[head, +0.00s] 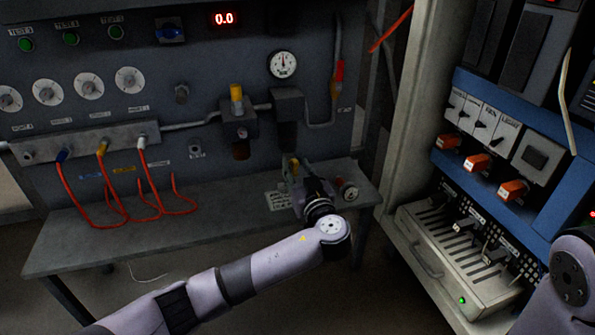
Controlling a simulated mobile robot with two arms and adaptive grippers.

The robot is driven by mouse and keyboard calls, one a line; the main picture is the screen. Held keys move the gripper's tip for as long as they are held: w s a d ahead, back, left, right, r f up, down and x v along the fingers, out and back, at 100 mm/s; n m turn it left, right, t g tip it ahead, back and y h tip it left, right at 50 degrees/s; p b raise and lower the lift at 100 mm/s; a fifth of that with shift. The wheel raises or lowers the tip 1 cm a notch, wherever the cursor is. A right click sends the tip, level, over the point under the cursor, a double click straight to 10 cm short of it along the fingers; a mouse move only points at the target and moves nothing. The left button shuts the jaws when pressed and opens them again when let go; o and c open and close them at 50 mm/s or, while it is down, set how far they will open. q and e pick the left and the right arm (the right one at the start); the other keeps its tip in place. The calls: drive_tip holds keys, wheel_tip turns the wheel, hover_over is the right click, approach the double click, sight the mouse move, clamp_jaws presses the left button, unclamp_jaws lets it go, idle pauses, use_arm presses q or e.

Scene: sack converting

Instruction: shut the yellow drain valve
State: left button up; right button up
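My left gripper (298,178) is at the back right of the grey bench, under the dark block on the panel. A small yellow part (293,166) shows right at its far end; it may be the drain valve's handle, but its shape and position are too small and covered to read. My wrist hides the fingertips, so I cannot tell whether they are open, shut or touching it. A yellow-topped knob (236,92) stands higher on the panel, apart from the gripper. Part of my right arm shows at the right edge; its gripper is out of view.
The grey bench (130,240) has red hoses (125,205) at its left. An open cabinet with orange-handled switches (477,162) stands at right.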

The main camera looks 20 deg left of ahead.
use_arm(q)
clamp_jaws()
idle(0.3)
idle(0.3)
